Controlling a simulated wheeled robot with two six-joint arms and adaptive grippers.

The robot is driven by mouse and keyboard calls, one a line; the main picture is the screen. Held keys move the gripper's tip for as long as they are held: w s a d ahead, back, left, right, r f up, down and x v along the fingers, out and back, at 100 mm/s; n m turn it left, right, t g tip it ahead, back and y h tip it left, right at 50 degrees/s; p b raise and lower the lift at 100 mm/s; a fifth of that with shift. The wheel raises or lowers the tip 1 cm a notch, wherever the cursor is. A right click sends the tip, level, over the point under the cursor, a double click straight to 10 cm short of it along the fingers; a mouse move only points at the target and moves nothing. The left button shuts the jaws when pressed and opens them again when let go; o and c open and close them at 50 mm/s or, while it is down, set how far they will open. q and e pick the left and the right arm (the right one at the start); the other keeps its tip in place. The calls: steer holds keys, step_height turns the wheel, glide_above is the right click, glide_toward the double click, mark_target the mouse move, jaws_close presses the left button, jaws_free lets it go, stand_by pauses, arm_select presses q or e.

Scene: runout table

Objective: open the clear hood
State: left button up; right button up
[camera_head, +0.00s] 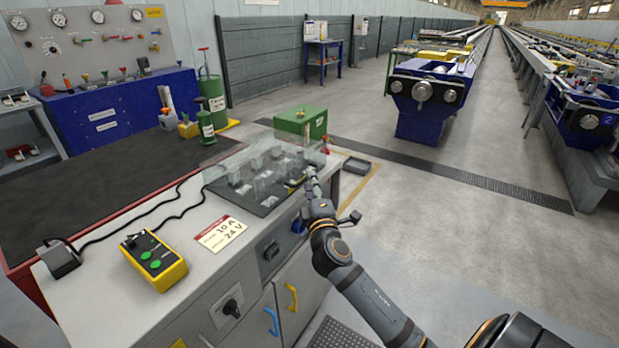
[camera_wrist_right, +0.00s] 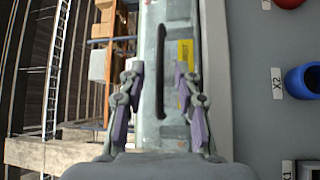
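The clear hood (camera_head: 262,160) sits over a dark panel with several grey blocks on the near bench. It looks low over them, though its exact angle is hard to tell. My right gripper (camera_head: 311,181) is at the hood's front right edge. In the right wrist view, my right gripper (camera_wrist_right: 158,90) is open, one purple-padded finger on each side of a dark bar-shaped handle (camera_wrist_right: 161,75). The handle lies between the fingers with visible gaps. The hood's pale body (camera_wrist_right: 178,15) shows behind it. My left gripper is not in view.
A green box (camera_head: 300,124) stands behind the hood. A yellow button box (camera_head: 153,261) and a red-white sign (camera_head: 222,233) lie on the bench. In the right wrist view, a blue socket (camera_wrist_right: 303,80) marked X2 is at the right. Open floor lies right of the bench.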

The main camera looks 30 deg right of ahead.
steer(key=shift+x, duration=1.25)
steer(key=shift+c, duration=0.3)
jaws_close()
